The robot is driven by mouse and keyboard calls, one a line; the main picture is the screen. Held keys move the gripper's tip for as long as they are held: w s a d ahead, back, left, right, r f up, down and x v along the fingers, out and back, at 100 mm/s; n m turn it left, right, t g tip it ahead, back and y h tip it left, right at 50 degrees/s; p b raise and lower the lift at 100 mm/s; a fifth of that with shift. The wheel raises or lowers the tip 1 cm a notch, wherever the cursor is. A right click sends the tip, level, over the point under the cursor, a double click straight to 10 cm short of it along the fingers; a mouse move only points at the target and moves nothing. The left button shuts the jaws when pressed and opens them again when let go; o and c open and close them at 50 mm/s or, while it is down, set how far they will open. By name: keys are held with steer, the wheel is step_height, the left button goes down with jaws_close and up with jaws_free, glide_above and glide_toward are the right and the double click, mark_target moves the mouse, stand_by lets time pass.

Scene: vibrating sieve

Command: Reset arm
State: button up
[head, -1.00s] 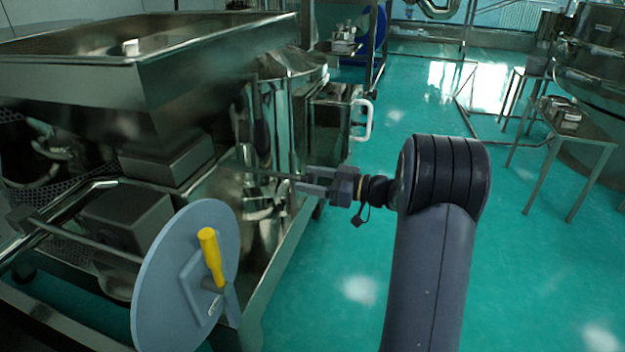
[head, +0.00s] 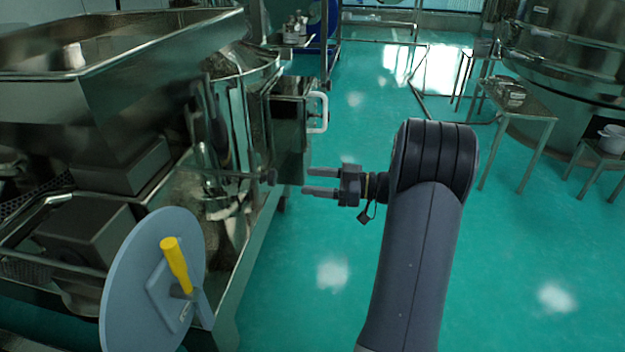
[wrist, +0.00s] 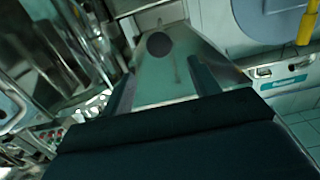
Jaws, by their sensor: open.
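My gripper (head: 318,181) is open and empty in the head view. Its two fingers point left toward the steel vibrating sieve machine (head: 100,85). The fingertips are apart from the knob (head: 271,177) at the end of a thin rod on the machine, with a small gap between. In the wrist view my gripper (wrist: 158,85) also shows spread fingers with nothing held, and a dark round knob (wrist: 158,44) lies beyond them.
A grey disc (head: 130,290) with a yellow handle (head: 175,265) stands at the lower left. A white handle (head: 318,112) sits on the machine's right side. A steel table (head: 520,105) stands at the right. The green floor (head: 300,290) around my arm is clear.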

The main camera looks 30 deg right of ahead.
mark_target(267, 175)
steer(key=x, duration=0.5)
steer(key=b+x, duration=0.1)
steer(key=x, duration=0.5)
steer(key=shift+w+a+r, duration=0.15)
steer(key=shift+a+r, duration=0.1)
steer(key=shift+a, duration=0.05)
steer(key=shift+f+p+x, duration=0.2)
steer(key=shift+p+x, duration=0.4)
steer(key=shift+x, duration=0.6)
